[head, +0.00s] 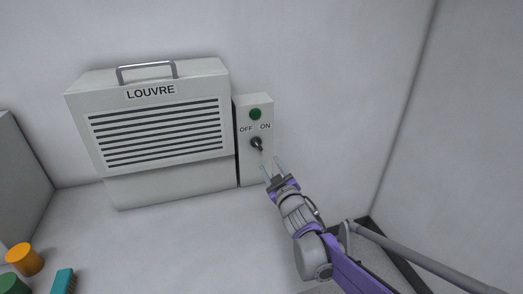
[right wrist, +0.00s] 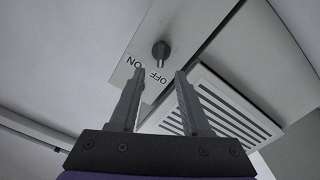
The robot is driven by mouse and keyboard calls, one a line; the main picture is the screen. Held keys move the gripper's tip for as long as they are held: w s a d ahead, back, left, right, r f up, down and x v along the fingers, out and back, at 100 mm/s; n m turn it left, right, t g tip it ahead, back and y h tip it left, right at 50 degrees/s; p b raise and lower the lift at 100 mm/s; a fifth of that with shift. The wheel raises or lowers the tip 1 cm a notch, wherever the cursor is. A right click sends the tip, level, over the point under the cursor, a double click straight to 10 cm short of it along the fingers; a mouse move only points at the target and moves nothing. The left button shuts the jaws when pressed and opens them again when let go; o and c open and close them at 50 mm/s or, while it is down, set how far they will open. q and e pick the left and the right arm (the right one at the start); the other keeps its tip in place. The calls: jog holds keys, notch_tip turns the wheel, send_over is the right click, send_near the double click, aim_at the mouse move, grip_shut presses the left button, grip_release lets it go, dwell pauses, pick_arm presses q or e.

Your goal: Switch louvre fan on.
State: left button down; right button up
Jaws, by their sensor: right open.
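The louvre unit (head: 160,125) is a pale box marked LOUVRE on the back wall, with dark slats. Right of it is a narrow switch box (head: 256,175) with a green lamp or button and the words OFF and ON. Below these words a dark switch knob (head: 256,143) sticks out; its setting is hard to tell. In the right wrist view the knob (right wrist: 161,51) stands just beyond my fingertips, near the gap between them. My right gripper (head: 271,165) is open and empty, just below the knob and apart from it. My left gripper is out of view.
A metal handle (head: 147,66) tops the louvre unit. An orange cylinder (head: 24,258), a green round thing (head: 14,283) and a teal brush-like thing (head: 64,281) are at the lower left. A grey rail (head: 420,258) runs at the lower right. The wall right of the switch box is clear.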

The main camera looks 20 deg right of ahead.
aim_at(259, 147)
jog(key=w, duration=0.3)
jog(key=w+p, duration=0.1)
jog(key=w, duration=0.7)
jog(key=shift+a, duration=0.35)
grip_shut()
